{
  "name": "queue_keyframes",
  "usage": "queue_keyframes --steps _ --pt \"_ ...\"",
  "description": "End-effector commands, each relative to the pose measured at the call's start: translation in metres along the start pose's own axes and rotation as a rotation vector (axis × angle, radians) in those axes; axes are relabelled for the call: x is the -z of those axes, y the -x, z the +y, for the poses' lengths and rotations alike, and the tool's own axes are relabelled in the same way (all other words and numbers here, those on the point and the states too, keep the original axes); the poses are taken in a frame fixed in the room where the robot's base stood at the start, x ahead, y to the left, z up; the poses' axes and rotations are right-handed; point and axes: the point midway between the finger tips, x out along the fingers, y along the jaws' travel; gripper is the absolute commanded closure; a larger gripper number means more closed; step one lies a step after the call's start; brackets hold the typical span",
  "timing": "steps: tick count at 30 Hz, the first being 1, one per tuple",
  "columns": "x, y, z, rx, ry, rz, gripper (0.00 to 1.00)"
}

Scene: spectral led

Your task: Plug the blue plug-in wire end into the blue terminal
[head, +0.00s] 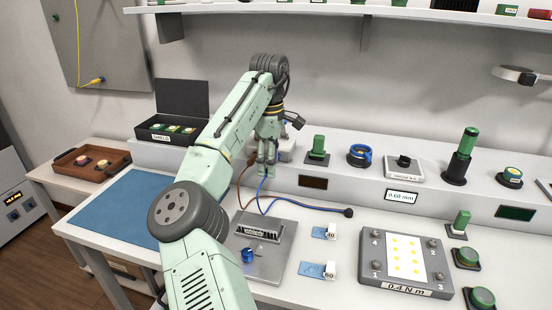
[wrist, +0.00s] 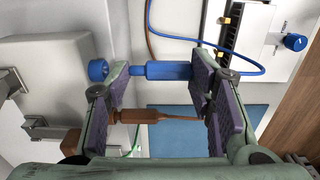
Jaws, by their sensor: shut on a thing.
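My gripper (head: 267,172) points down by the back ledge, and it also shows in the wrist view (wrist: 160,75). Its purple pads close on the blue plug (wrist: 160,70), which lies across between the fingertips. The blue wire (head: 262,190) hangs below the gripper in the head view. A round blue piece (wrist: 98,70), apparently the blue terminal, is just left of the left fingertip, roughly in line with the plug. The left finger covers the space between, so I cannot tell whether they touch.
The brown wire (head: 239,184) runs down beside the blue one. A grey plate (head: 265,270) with a terminal block (head: 259,233) and blue knob (head: 247,256) lies on the bench. A green-topped device (head: 318,146) stands right of the gripper. A blue mat (head: 125,205) is clear.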

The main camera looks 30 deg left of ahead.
Motion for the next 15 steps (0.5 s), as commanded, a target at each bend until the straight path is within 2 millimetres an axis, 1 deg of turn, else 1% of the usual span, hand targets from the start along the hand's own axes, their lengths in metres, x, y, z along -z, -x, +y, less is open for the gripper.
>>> queue_keyframes --steps 9,15 --pt "-0.0002 0.0000 0.0006 0.000 0.000 0.000 1.00" --pt "-0.0004 0.0005 0.0076 -0.001 0.001 -0.001 1.00"
